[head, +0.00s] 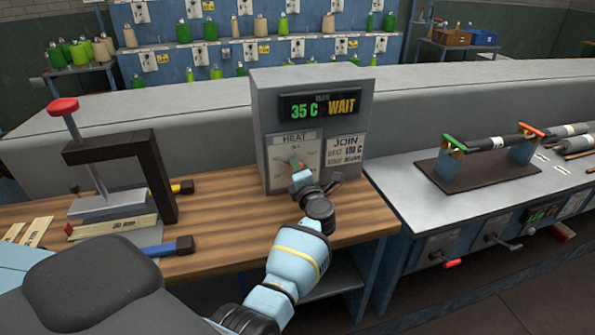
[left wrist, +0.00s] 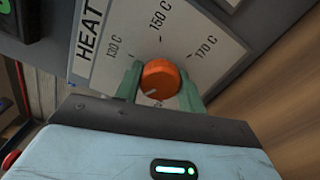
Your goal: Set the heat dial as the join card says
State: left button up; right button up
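The heat dial (left wrist: 160,78) is an orange knob on a pale scale plate marked 130 C, 150 C and 170 C. Its white mark points to the lower left in the left wrist view. My left gripper (left wrist: 160,84) has its two green fingers on either side of the dial, against it. In the head view my left gripper (head: 299,170) is at the front of the grey heat box (head: 348,80), covering most of the dial. The join card (head: 345,150) is right of the dial; its heat figure is too small to read surely. My right gripper is not in view.
The box display (head: 320,106) reads 35 C and WAIT. A grey bench with a roller stand (head: 470,178) is at right.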

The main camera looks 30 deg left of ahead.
pick_arm(q)
jog(key=o, duration=0.4)
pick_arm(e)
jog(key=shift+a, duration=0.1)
pick_arm(q)
jog(key=p+v, duration=0.2)
jog(key=v, duration=0.6)
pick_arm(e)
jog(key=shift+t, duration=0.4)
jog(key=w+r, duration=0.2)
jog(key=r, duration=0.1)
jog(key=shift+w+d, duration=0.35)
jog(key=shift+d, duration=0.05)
